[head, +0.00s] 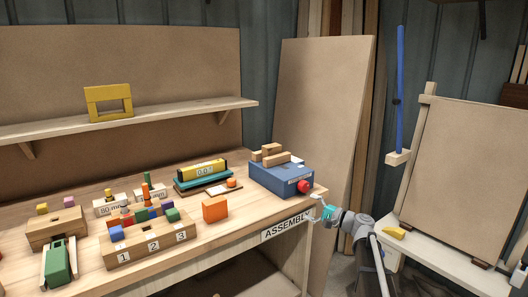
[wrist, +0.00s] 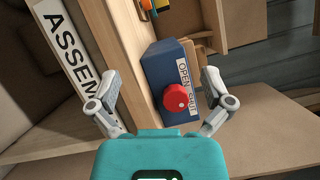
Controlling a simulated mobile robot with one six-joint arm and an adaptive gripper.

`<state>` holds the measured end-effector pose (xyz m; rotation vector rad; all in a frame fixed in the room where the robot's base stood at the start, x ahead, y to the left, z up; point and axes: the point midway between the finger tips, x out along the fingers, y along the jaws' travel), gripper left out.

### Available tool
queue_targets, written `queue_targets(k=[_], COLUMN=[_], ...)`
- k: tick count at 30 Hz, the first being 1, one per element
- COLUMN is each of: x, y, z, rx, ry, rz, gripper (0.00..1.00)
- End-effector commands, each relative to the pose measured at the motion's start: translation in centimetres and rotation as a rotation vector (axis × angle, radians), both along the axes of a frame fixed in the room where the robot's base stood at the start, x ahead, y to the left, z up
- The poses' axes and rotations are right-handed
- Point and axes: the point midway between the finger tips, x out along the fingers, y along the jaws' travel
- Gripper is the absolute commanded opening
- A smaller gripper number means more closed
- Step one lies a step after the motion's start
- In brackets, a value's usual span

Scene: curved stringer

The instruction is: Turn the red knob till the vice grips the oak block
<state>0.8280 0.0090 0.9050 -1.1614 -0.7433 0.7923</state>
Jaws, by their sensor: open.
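The vice is a blue box (head: 283,178) at the right end of the workbench, with wooden pieces on top. The red knob (head: 304,187) is on its front face; it also shows in the wrist view (wrist: 177,97) beside a white label reading "OPEN" and a second, partly hidden word. A light wood block (head: 276,159), probably the oak block, lies on top of the vice among similar wooden pieces; whether it is gripped I cannot tell. My gripper (head: 325,210) is in front of the knob, apart from it. In the wrist view its fingers (wrist: 162,100) are spread on either side of the knob.
An orange block (head: 214,208) stands left of the vice. A numbered wooden holder (head: 150,247) with coloured pieces and a teal tray with a yellow gauge (head: 201,169) are further left. The bench edge bears an "ASSEMBLY" label (head: 286,226). A white side table (head: 440,262) stands at right.

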Motion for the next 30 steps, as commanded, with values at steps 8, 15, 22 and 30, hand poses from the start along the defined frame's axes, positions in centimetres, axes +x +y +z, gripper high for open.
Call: queue_targets(k=[8, 15, 22, 30], x=[-1.1, -2.7, -5.3, -11.0], y=[0.9, 2.3, 4.0, 5.9], z=[-1.1, -2.8, -5.5, -10.8], rx=[-0.066, -0.167, -0.322, -0.639], ry=[0.007, 0.015, 0.030, 0.066], rz=[0.020, 0.052, 0.105, 0.218], gripper=[1.00, 1.00, 1.00, 1.00])
